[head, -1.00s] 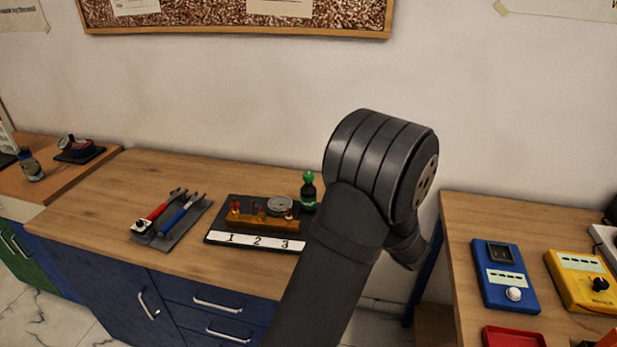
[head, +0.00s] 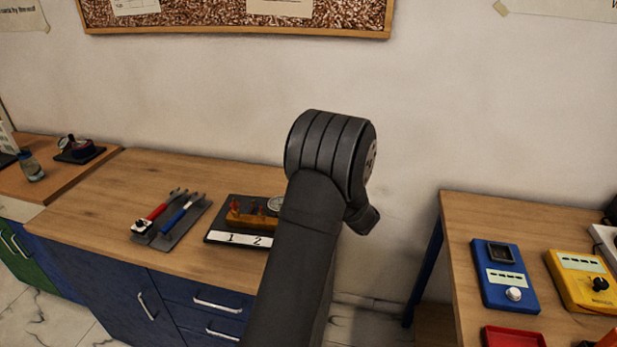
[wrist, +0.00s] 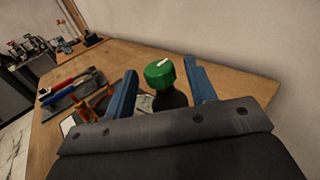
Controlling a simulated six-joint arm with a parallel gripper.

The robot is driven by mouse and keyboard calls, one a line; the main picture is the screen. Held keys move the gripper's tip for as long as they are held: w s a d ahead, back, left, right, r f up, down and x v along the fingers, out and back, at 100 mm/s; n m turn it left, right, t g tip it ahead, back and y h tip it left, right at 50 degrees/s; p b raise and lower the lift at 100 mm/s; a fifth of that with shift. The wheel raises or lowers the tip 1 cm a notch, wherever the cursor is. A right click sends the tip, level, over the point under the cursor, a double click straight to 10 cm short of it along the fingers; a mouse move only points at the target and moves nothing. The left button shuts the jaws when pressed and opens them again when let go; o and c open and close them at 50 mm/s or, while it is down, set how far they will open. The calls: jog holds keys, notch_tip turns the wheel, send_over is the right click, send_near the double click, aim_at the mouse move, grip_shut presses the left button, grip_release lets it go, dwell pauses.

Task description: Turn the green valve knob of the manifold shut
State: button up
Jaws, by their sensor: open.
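In the wrist view a green knob (wrist: 159,74) with a white mark on top sits on a dark round body. My gripper (wrist: 161,66) is open, its blue fingers apart on either side of the knob in the picture. I cannot tell whether they touch it. The manifold (head: 250,219) is an orange-brown block with small red knobs on a dark board, with a round gauge (head: 274,206). Its left part also shows in the wrist view (wrist: 98,104). In the head view my arm hides the green knob, the board's right end and my gripper.
A grey mat (head: 178,230) with red-handled and blue-handled tools lies left of the manifold. The wooden bench top (head: 110,215) is clear around it. The wall (head: 220,100) rises behind. A second bench at right holds blue (head: 505,280) and yellow (head: 583,279) meters.

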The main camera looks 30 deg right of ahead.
jog(key=shift+w+a, duration=0.1)
jog(key=shift+w, duration=0.85)
jog(key=shift+c, duration=0.2)
jog(key=c, duration=0.9)
jog(key=shift+m+h, duration=0.4)
jog(key=shift+h, duration=0.2)
jog(key=m+h, duration=0.1)
jog(key=h, duration=0.2)
jog(key=shift+m, duration=0.4)
jog(key=shift+m+g+h, duration=0.8)
jog(key=shift+m+h, duration=0.8)
jog(key=shift+h, duration=0.8)
